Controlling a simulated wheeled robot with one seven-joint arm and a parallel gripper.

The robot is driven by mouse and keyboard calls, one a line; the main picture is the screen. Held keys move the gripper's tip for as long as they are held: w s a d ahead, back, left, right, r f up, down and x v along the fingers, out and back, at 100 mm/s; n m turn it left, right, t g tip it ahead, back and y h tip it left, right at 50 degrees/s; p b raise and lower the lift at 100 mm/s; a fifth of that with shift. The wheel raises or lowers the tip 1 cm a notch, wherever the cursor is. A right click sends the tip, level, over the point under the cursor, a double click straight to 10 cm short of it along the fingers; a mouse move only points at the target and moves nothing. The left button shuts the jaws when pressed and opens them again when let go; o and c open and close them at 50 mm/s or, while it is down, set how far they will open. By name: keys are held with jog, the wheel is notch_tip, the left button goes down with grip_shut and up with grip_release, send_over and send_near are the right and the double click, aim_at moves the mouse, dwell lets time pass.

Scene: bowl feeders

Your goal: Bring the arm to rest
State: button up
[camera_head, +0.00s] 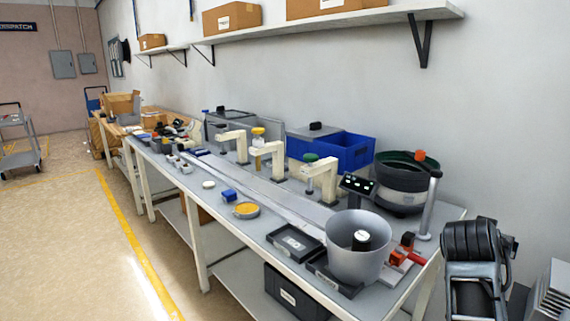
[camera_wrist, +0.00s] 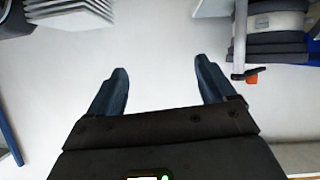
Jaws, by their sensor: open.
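My gripper (camera_wrist: 162,80) shows in the wrist view with its two dark blue fingers spread wide apart. Nothing is between the fingers; behind them is a plain pale surface. In the head view part of my arm is at the lower right, beside the right end of the workbench (camera_head: 262,235). The fingers cannot be made out in the head view.
The bench holds a grey bowl (camera_head: 345,265), a dark bowl feeder (camera_head: 402,180), a blue bin (camera_head: 345,152), black trays (camera_head: 295,242) and several cream press stands. A wall shelf (camera_head: 390,14) carries boxes.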

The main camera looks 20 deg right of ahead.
jog(key=s+a+f+n+t+y, duration=0.25)
jog(key=s+a+f+n, duration=0.2)
jog(key=a, duration=0.25)
jog(key=s+a+f+n+t+y, duration=0.2)
jog(key=s+a+f+n+t, duration=0.15)
jog(key=a+n, duration=0.2)
jog(key=s+a+f+n+t+y, duration=0.2)
jog(key=s+a+f+n+t, duration=0.15)
jog(key=a, duration=0.35)
jog(key=s+a+r+y, duration=0.3)
jog(key=s+a, duration=0.5)
jog(key=s, duration=0.1)
jog(key=s+a+r+t+y, duration=0.1)
jog(key=s+a+r+y, duration=0.2)
jog(key=s+a, duration=0.6)
jog(key=shift+s+a, duration=0.15)
jog(key=shift+s, duration=0.55)
jog(key=shift+f+t, duration=0.1)
jog(key=shift+t, duration=0.15)
